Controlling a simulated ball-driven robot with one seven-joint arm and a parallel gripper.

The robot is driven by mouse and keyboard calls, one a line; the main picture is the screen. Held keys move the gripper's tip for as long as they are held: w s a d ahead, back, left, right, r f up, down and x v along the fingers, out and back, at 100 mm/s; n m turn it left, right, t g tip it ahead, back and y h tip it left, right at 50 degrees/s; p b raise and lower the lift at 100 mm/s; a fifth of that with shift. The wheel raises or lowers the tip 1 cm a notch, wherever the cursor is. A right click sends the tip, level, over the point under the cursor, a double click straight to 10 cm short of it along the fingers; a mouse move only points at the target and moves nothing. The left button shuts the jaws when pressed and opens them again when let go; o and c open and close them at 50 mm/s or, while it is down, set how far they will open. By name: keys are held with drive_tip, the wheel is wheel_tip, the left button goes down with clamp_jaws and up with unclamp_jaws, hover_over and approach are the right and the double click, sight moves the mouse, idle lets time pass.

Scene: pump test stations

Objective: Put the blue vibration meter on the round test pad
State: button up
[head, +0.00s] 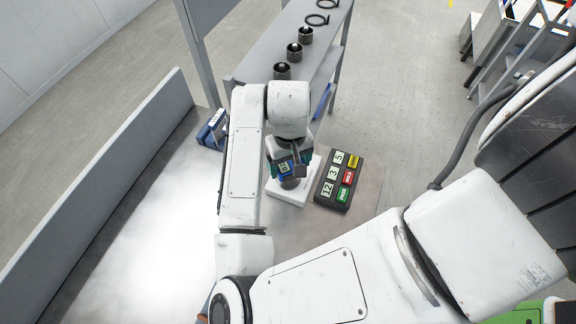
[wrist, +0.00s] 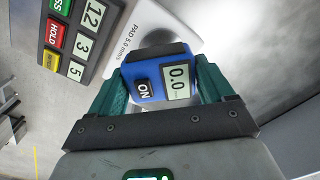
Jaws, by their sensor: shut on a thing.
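The blue vibration meter (wrist: 160,77) is between the green fingers of my gripper (wrist: 165,90), which is shut on it. Its display reads 0.0 and a black ON button shows. In the head view the meter (head: 285,167) is in my gripper (head: 289,163), over the white test stand (head: 290,195). The stand (wrist: 150,22) is lettered "PAD 5.0 mm/s" in the wrist view. The grey round test pad (wrist: 160,37) is partly hidden behind the meter. I cannot tell whether the meter touches it.
A dark panel (head: 337,181) with 12, 3, 5 and green, red and yellow buttons stands right of the stand. A blue device (head: 212,130) is on the bench at left, partly behind my arm. A grey shelf (head: 262,64) with several round parts stands beyond. The bench's left is bare.

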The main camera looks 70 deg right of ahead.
sight(288, 170)
drive_tip(key=shift+w+d+f, duration=0.1)
drive_tip(key=shift+w+f, duration=0.1)
drive_tip(key=shift+w+d+f, duration=0.1)
drive_tip(key=shift+f, duration=1.6)
drive_tip(key=shift+f, duration=0.2)
drive_tip(key=o, duration=1.2)
drive_tip(key=shift+o, duration=0.2)
wheel_tip(288, 170, up, 12)
drive_tip(key=shift+r, duration=0.2)
